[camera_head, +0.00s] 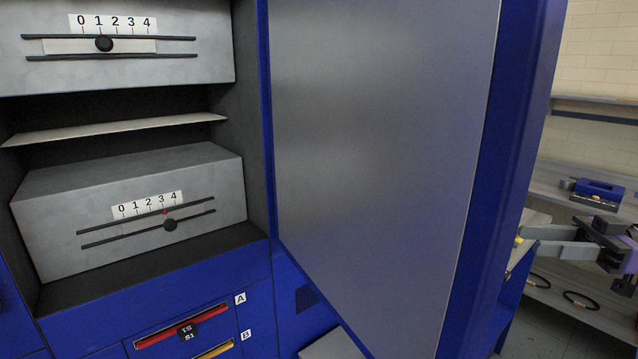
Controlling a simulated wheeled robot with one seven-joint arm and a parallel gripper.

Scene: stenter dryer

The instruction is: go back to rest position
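My gripper (532,242) is at the right edge of the view, its two grey fingers pointing left beside the blue edge of the large panel. A gap shows between the fingers, with nothing seen held in it. The fingertips lie close to the panel edge in the picture; I cannot tell whether they touch it. The rest of my arm is cut off by the right edge.
A large grey panel with a blue frame (375,150) fills the middle. Left of it are an upper slider box (190,70), a lower slider box (60,215) and red slot A (160,338). Shelves (600,305) behind my gripper hold a blue tool (600,188) and dark rings.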

